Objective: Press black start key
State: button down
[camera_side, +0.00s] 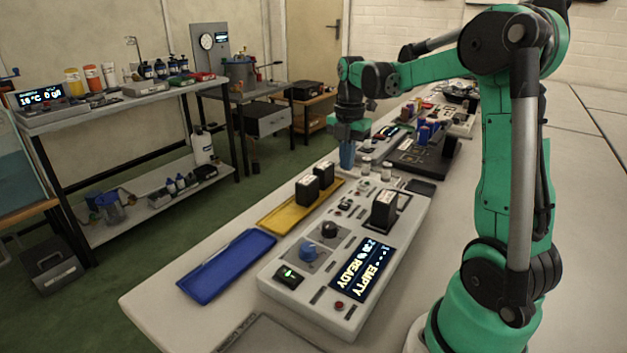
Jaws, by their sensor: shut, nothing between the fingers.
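A pale grey console (345,322) stands on the white bench. Its dark screen (362,267) reads "EMPTY" and "READY". At its near left corner is a black key (288,276) with a lit green mark; I cannot tell from the picture if this is the start key. My gripper (347,160) points down with blue fingers, shut and empty, beyond the console's far end and well apart from the black key.
A black block (384,209) stands upright on the console's far part. A yellow tray (272,222) holds black blocks, and an empty blue tray (228,266) lies at the left. Small jars (366,165) and a dark rack (408,158) stand near my gripper.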

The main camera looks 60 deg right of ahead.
aim_at(344, 204)
notch_tip(344, 204, down, 8)
jog(key=shift+f, duration=0.2)
dwell(0.3)
jog(key=shift+f, duration=0.9)
jog(key=shift+r, duration=0.1)
notch_tip(344, 204, up, 15)
jog(key=shift+f, duration=0.2)
dwell(0.4)
